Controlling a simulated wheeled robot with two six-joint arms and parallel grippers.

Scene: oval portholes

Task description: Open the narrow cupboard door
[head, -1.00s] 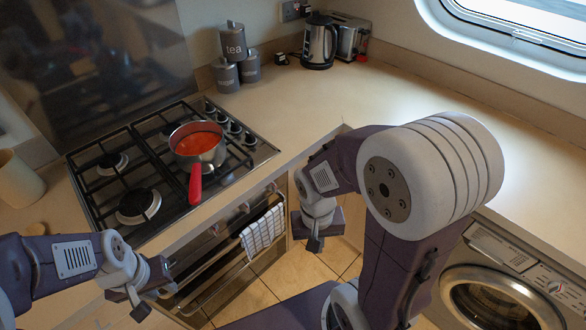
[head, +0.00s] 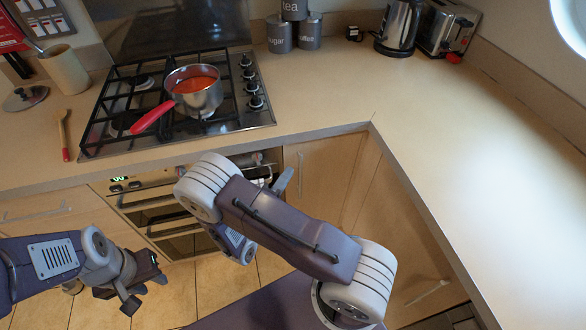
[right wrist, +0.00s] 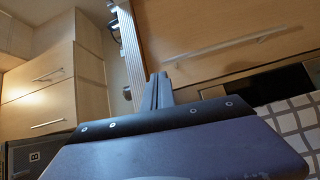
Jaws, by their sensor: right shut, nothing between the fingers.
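The narrow cupboard door (head: 325,175) is pale wood, just right of the oven in the head view, with an upright bar handle (head: 300,172). It looks closed. My right gripper (head: 284,180) is mostly hidden behind my own arm; its dark tip shows by the door's left edge. In the right wrist view its fingers (right wrist: 158,92) are shut and empty, in front of a wood panel (right wrist: 200,25) with a long bar handle (right wrist: 235,46), which looks like the narrow door. Fingers and handle look apart. My left gripper (head: 146,287) is open and empty at the lower left.
The oven (head: 150,205) is left of the door, and a checked towel (right wrist: 300,122) hangs beside the panel. A pan of red soup (head: 195,93) is on the hob, its red handle over the front. The worktop (head: 450,130) edge overhangs the door.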

